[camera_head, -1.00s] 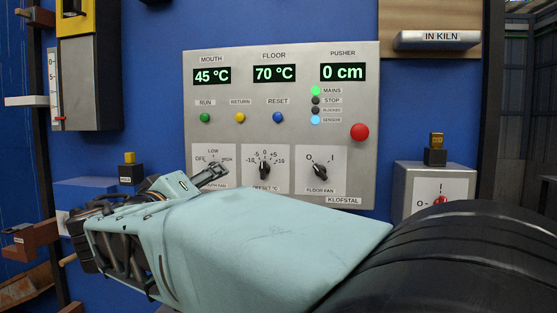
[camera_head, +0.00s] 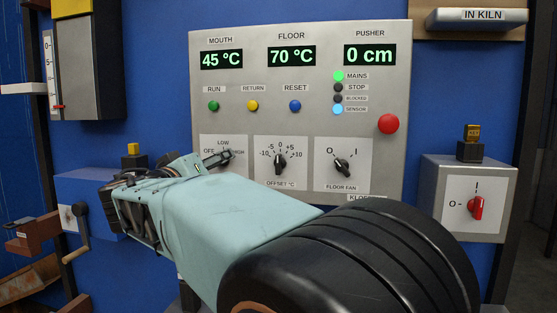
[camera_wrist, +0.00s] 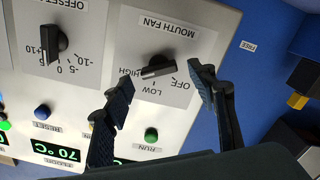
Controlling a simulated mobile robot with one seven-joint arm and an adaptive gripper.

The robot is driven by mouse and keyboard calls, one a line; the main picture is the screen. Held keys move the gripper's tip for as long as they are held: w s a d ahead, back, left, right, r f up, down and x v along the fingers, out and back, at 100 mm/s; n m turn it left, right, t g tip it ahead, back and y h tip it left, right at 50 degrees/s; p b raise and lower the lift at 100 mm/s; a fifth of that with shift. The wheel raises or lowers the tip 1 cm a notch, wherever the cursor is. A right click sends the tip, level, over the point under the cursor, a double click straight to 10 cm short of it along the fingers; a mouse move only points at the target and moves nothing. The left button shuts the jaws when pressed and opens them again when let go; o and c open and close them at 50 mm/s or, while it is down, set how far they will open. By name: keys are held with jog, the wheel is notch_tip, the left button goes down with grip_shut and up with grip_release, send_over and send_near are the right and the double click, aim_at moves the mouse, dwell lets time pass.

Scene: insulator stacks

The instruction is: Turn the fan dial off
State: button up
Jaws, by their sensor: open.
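The mouth fan dial (camera_wrist: 157,68) is a black bar-shaped knob on a white plate marked OFF, LOW and HIGH. In the wrist view its bar lies between HIGH and OFF; its pointing end seems to be on the HIGH side, though this is hard to read. My gripper (camera_wrist: 161,92) is open, with one finger on each side of the dial's plate, apart from the knob and holding nothing. In the head view my gripper (camera_head: 217,158) covers much of this dial. A separate floor fan dial (camera_head: 342,168) seems turned toward 0.
The grey panel (camera_head: 300,130) also carries an offset dial (camera_head: 280,162), coloured buttons and a red knob (camera_head: 388,124). A box with a red switch (camera_head: 477,208) stands to the right. A crank (camera_head: 80,232) is at the left.

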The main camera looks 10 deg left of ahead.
jog(key=shift+w+d, duration=0.1)
jog(key=shift+w, duration=1.05)
jog(key=c, duration=1.2)
jog(key=shift+o, duration=0.2)
